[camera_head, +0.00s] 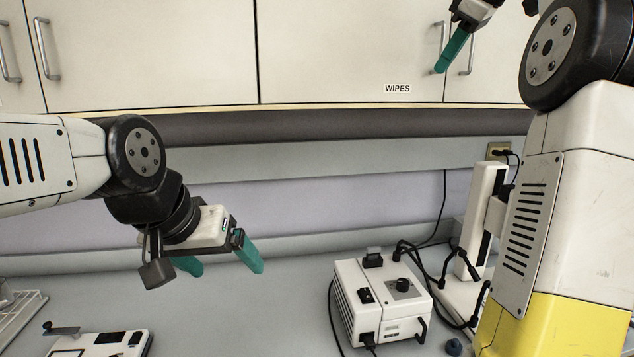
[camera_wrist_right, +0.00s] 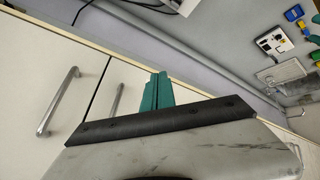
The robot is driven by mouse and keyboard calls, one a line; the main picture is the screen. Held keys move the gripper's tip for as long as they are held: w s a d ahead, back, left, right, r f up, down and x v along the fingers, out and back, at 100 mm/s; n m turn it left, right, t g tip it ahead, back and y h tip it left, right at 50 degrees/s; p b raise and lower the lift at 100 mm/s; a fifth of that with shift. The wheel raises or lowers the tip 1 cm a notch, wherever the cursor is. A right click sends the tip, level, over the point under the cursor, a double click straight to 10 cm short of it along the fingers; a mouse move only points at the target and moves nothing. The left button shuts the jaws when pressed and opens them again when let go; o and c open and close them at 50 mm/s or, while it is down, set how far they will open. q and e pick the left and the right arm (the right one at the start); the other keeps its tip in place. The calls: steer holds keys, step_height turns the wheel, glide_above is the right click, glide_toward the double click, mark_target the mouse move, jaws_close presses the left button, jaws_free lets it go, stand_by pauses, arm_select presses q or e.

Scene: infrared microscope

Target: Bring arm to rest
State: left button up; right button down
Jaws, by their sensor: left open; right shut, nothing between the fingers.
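My left gripper (camera_head: 222,262) hangs over the bench at the left of the head view. Its two green fingers are spread apart with nothing between them. My right gripper (camera_head: 452,54) is raised high at the top right of the head view, in front of the wall cabinet. In the right wrist view its green fingers (camera_wrist_right: 157,91) lie together and hold nothing. My right arm (camera_head: 560,190) fills the right side of the head view and hides part of the microscope behind it.
Wall cabinets (camera_head: 330,50) with metal handles and a WIPES label span the top. A white control box (camera_head: 382,300) with cables stands on the bench (camera_head: 230,320). A white microscope stand (camera_head: 478,225) is at right. A small white device (camera_head: 100,343) sits at lower left, beside a rack (camera_head: 18,310).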

steer(key=s+a+f+m, duration=0.3)
steer(key=s+a+f, duration=0.1)
steer(key=s+f, duration=0.4)
steer(key=s+a+f+m, duration=0.3)
steer(key=s+f, duration=0.5)
steer(key=f, duration=0.4)
steer(key=s+a+f+m, duration=0.4)
steer(key=s+a+f, duration=0.2)
steer(key=f, duration=0.5)
steer(key=shift+s+h, duration=0.4)
steer(key=shift+s, duration=0.6)
